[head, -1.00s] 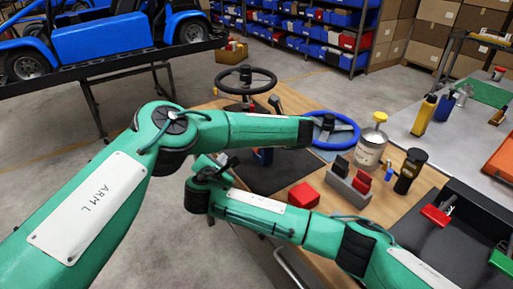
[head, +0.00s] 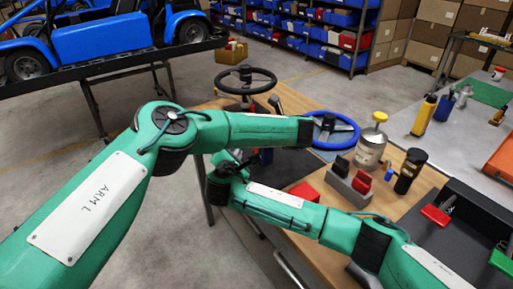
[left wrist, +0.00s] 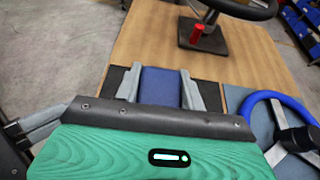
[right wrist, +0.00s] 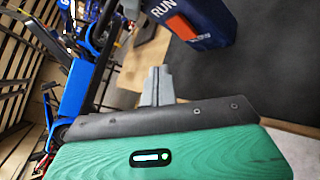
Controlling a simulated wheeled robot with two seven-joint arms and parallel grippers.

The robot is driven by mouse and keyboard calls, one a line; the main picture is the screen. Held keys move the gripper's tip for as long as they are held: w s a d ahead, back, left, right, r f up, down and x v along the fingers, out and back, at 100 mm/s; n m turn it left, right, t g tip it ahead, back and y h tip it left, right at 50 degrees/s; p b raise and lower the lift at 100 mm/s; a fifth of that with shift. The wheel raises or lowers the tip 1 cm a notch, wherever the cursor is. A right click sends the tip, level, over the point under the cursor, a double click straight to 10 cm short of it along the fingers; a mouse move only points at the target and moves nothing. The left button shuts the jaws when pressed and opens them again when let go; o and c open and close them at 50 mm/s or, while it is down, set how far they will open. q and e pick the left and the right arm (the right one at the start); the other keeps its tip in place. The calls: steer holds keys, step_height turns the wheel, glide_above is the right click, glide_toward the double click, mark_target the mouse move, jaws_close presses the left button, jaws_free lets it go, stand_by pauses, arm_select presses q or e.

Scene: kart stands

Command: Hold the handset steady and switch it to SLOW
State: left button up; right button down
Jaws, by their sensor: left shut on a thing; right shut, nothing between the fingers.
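The handset (right wrist: 207,22) is dark blue, with an orange switch (right wrist: 182,27), the word RUN and a second word at its other end that is hard to read. In the head view only a bit of the handset (head: 266,156) shows below my left forearm. My left gripper (left wrist: 160,88) is shut on the handset, its fingers on both sides of the blue body. My right gripper (right wrist: 158,72) is shut and empty, pointing toward the handset with a gap from the switch. In the head view my right gripper (head: 247,160) is close beside the handset. Which way the switch is tipped, I cannot tell.
A black steering wheel (head: 246,77) and a blue steering wheel (head: 345,131) stand on the wooden bench. A red block (head: 305,191), a grey holder (head: 349,187) and a tin (head: 370,150) are to the right. A dark mat lies beneath the handset.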

steer(key=shift+w+d+f, duration=0.2)
steer(key=shift+w+d, duration=0.4)
steer(key=shift+d, duration=0.25)
steer(key=shift+w+d+f, duration=0.15)
steer(key=shift+w+d, duration=0.45)
steer(key=shift+d, duration=0.2)
stand_by(0.9)
steer(key=shift+w+d, duration=0.25)
steer(key=shift+d, duration=0.1)
